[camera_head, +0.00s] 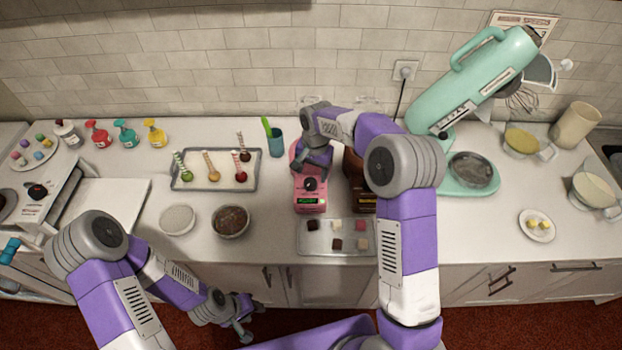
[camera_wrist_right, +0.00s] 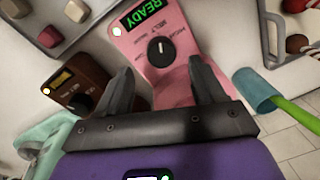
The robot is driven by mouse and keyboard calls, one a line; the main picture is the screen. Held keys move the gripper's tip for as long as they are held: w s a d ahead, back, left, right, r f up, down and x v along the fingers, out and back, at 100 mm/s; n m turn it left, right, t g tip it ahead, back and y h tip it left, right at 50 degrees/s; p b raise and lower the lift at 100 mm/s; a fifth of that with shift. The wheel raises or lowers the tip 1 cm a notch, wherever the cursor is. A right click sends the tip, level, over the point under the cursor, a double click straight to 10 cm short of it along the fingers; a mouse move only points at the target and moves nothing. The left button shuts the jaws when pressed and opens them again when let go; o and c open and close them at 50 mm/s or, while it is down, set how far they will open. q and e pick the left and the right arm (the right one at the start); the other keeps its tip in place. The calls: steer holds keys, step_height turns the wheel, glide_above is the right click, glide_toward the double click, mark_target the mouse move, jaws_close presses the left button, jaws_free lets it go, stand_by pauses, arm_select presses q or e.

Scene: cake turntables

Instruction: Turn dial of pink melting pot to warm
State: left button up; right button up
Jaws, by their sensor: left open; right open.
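The pink melting pot (camera_head: 309,201) stands near the counter's front, behind a tray of small squares. In the right wrist view the pink melting pot (camera_wrist_right: 172,82) shows a black dial (camera_wrist_right: 161,51) with a white pointer line and a green display (camera_wrist_right: 143,14) reading READY. The dial's labels are too small to read surely, though one looks like MELT. My right gripper (camera_head: 310,170) is over the pot; in its wrist view the open fingers (camera_wrist_right: 158,82) straddle the pot's body, with the dial ahead of them, apart from it. My left gripper (camera_head: 240,322) is open and empty, low in front of the counter.
A brown melting pot (camera_head: 362,200) stands close to the right of the pink one. A tray (camera_head: 336,250) with several small squares lies in front. A teal cup (camera_head: 276,146) with a green tool stands behind left. A mint mixer (camera_head: 470,85) stands at right.

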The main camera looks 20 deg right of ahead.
mark_target(311, 181)
steer(key=shift+w+a+f, duration=0.1)
steer(key=shift+f, duration=1.1)
steer(key=shift+w+f, duration=0.1)
steer(key=shift+f, duration=1.05)
steer(key=shift+c, duration=0.4)
steer(key=c, duration=1)
